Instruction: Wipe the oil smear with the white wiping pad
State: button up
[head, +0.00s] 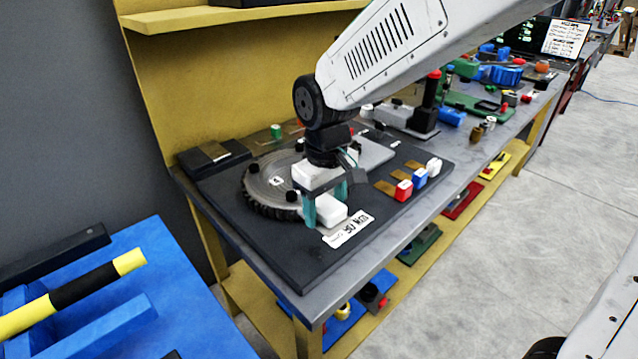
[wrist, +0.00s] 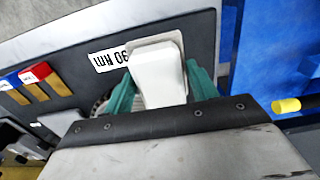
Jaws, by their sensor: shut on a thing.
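The white wiping pad (head: 330,211) is a white block at the front edge of the round toothed grey plate (head: 262,184). My gripper (head: 325,203) points down, its teal fingers shut on the pad from both sides. I cannot make out the oil smear in either view; my gripper and the pad hide part of the plate.
A dark board (head: 300,270) carries the plate and a white label (head: 348,230). Red (head: 403,191), blue (head: 420,177) and white blocks stand at its right. A blue frame with a yellow-black bar (head: 75,295) is at the left. The board's front corner is clear.

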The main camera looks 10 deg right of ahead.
aim_at(324, 245)
jog(key=shift+w+f, duration=0.2)
jog(key=shift+f, duration=3.4)
jog(key=shift+a+f, duration=0.15)
jog(key=shift+f, duration=0.2)
jog(key=shift+c, duration=0.2)
jog(key=shift+s+a+f, duration=0.15)
jog(key=shift+s+a, duration=0.95)
jog(key=shift+a, duration=0.3)
jog(key=shift+s+a, duration=0.1)
jog(key=shift+w+d, duration=0.6)
jog(key=shift+d, duration=0.2)
jog(key=shift+w+d, duration=0.55)
jog(key=shift+d, duration=0.25)
notch_tip(324, 245, up, 2)
jog(key=shift+r, duration=3.1)
